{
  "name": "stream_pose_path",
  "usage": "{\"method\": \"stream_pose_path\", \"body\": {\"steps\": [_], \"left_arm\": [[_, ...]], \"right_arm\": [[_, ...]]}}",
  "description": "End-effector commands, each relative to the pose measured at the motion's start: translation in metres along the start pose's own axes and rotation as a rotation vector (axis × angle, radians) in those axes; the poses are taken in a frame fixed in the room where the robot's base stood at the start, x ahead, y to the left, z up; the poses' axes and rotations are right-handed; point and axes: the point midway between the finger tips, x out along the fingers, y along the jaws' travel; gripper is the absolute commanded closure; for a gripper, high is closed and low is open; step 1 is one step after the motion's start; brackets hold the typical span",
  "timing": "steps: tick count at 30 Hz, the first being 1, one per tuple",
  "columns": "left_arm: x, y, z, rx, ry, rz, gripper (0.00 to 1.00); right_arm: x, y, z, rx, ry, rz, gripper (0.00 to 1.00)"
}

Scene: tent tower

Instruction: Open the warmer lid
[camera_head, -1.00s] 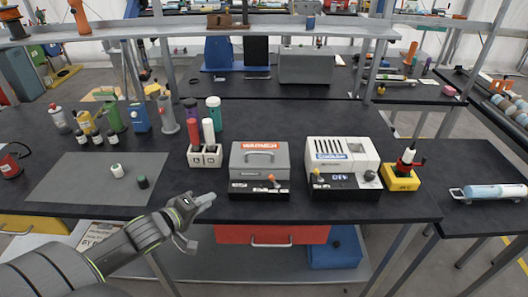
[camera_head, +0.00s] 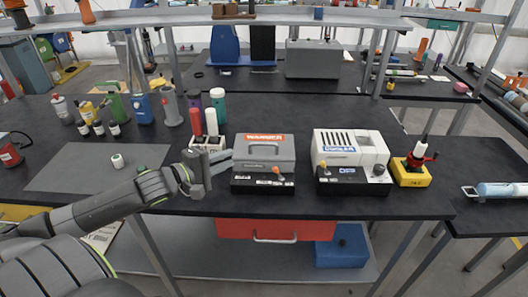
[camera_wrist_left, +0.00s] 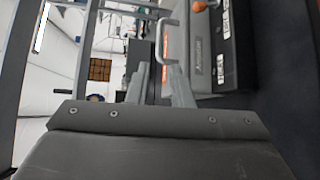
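The warmer (camera_head: 264,163) is a grey box with an orange-lettered "WARMER" label and a black front base on the bench. Its lid (camera_head: 280,148) is down, with a grey bar handle (camera_head: 263,146). The handle also shows in the left wrist view (camera_wrist_left: 168,42), beyond my fingertips. My left gripper (camera_head: 229,160) is just left of the warmer at about lid height. Its two fingers show apart in the left wrist view (camera_wrist_left: 157,70) with nothing between them. Whether a finger touches the warmer's side I cannot tell. My right gripper is not in view.
A white cooler (camera_head: 350,155) stands right of the warmer, then a yellow block (camera_head: 411,175) with a red-and-white item. A white holder (camera_head: 208,143) with red and white tubes stands behind my left gripper. A grey mat (camera_head: 70,177) lies left. Bottles stand at the back left.

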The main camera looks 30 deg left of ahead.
Motion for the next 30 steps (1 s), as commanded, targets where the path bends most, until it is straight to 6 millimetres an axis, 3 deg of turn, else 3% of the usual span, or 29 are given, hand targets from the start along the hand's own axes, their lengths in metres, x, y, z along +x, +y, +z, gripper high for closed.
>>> {"method": "stream_pose_path", "body": {"steps": [1, 16, 30], "left_arm": [[0.007, -0.005, -0.001, 0.001, -0.001, 0.005, 0.80], [0.060, -0.004, 0.000, 0.000, -0.002, 0.005, 0.80], [0.125, 0.001, 0.000, -0.003, 0.000, 0.004, 0.80]], "right_arm": [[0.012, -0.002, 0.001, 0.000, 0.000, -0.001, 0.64], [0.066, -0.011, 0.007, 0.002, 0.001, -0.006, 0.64], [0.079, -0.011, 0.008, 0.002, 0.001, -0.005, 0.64]]}}
